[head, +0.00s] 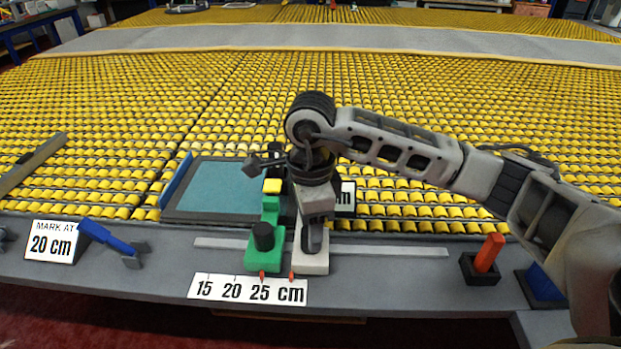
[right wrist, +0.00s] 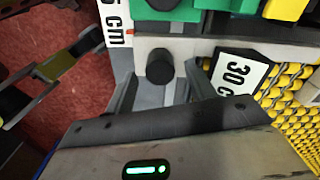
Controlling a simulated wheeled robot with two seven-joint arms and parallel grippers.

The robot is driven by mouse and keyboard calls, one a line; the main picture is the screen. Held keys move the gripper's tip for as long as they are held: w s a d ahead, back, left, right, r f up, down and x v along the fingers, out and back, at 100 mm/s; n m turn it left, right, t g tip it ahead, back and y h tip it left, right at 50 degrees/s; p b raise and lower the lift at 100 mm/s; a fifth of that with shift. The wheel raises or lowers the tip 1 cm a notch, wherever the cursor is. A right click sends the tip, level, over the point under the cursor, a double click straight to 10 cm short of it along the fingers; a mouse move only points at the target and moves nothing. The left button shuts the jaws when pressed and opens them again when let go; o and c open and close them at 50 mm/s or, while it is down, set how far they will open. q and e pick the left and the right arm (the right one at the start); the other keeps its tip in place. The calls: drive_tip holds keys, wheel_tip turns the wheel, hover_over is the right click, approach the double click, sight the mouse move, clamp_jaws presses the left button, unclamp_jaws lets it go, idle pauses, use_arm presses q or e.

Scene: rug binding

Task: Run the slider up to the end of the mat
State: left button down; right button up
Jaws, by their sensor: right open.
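The teal mat (head: 225,187) lies on the yellow-dotted bed behind the bench strip. Its right end is mostly hidden behind my right arm and the green piece. A green carriage (head: 262,258) with a black knob and yellow top stands at the rail. A whitish block (head: 311,262) sits just right of it. In the right wrist view a black knob (right wrist: 160,67) on a whitish block (right wrist: 190,45) lies ahead of my right gripper (right wrist: 160,85). Its fingers are apart, one on either side of the knob, with no grip visible.
A scale strip (head: 248,290) reads 15, 20 and 25 cm in front of the carriage. A flat rail (head: 390,251) runs clear to the right. A red-orange peg (head: 489,252) stands in a black holder. A "MARK AT 20 cm" sign (head: 52,241) and a blue-handled tool (head: 106,238) are left.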

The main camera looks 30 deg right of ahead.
wheel_tip(320, 180, up, 14)
drive_tip(key=shift+f, duration=0.2)
idle(1.2)
